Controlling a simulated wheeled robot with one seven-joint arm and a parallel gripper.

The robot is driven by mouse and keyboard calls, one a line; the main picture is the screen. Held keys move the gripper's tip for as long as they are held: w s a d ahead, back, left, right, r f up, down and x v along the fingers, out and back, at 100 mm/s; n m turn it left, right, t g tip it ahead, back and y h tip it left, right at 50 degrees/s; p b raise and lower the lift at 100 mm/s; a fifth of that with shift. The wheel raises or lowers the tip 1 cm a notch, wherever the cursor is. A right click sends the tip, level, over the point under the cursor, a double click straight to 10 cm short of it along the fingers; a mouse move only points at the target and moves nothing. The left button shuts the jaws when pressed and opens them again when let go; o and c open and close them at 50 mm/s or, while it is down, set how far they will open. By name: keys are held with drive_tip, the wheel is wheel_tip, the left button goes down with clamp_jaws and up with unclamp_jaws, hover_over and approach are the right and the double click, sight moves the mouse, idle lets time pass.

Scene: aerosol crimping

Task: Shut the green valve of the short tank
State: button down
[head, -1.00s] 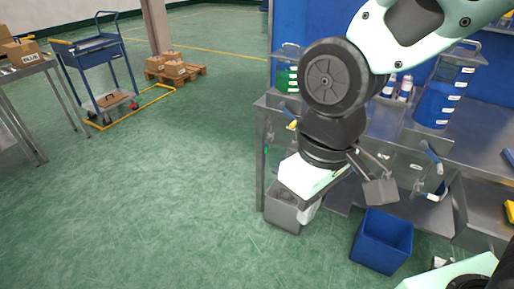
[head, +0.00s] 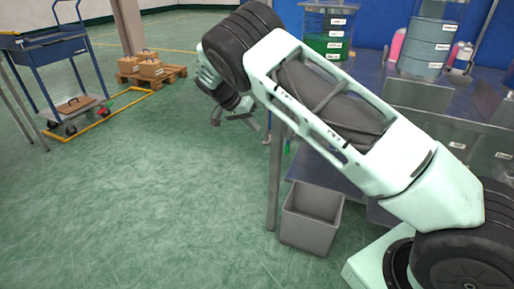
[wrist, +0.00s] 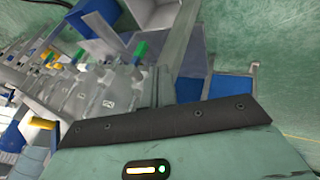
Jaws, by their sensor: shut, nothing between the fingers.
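My gripper (head: 236,120) is at the end of my outstretched arm, left of the workbench's near-left leg in the head view. It is small there, shut and holds nothing. A tank with green contents (head: 325,45) stands at the bench's back left, and a grey-blue tank (head: 426,45) stands right of it. I cannot tell which belongs to the short tank. The gripper is apart from the tanks.
A grey bin (head: 312,215) stands on the floor beside the bench leg (head: 274,180). A blue trolley (head: 48,45) and a pallet with boxes (head: 150,68) are at the far left. The green floor (head: 150,200) in front of them is clear.

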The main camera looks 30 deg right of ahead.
sight(289, 142)
drive_tip(key=x, duration=0.4)
drive_tip(key=b+x, duration=0.1)
drive_tip(key=x, duration=0.2)
drive_tip(key=d+r+b+x, duration=0.1)
drive_tip(key=x, duration=0.3)
drive_tip(key=shift+s+d+f, duration=0.3)
drive_tip(key=shift+s, duration=0.1)
drive_tip(key=shift+s+d+b, duration=0.3)
drive_tip(key=shift+s+d, duration=0.1)
drive_tip(key=shift+s, duration=0.1)
